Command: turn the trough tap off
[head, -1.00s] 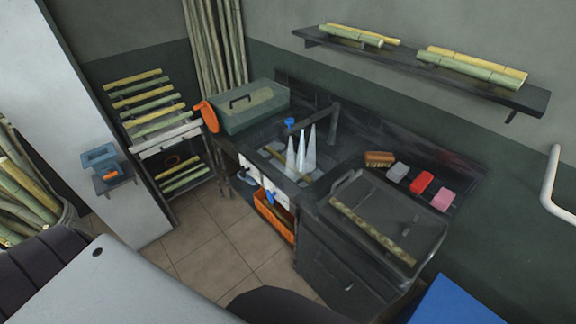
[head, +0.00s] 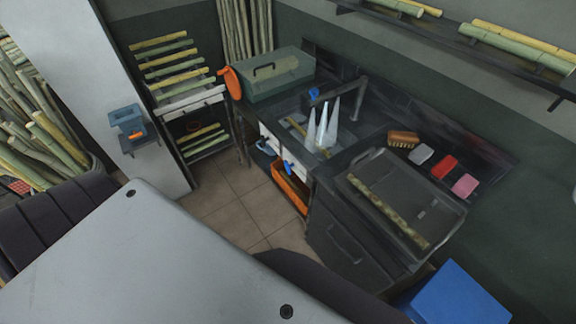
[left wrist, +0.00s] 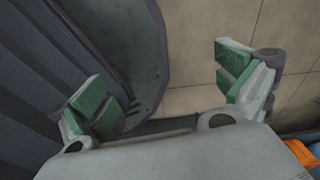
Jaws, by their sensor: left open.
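The trough (head: 301,134) is set in the dark counter along the wall. A tap with a blue handle (head: 314,94) and a dark bent spout (head: 361,88) stands at its back edge. Pale pointed translucent shapes (head: 323,128), which may be water, stand in the trough. Whether the tap is on cannot be told. My left gripper (left wrist: 165,78) shows in the left wrist view, open and empty, with green pads over the tiled floor and a dark body part. Neither gripper shows in the head view, so the left one is away from the tap.
A clear-lidded tray (head: 425,200), brush (head: 403,139) and sponges (head: 444,166) lie right. Tiled floor (head: 225,205) is open.

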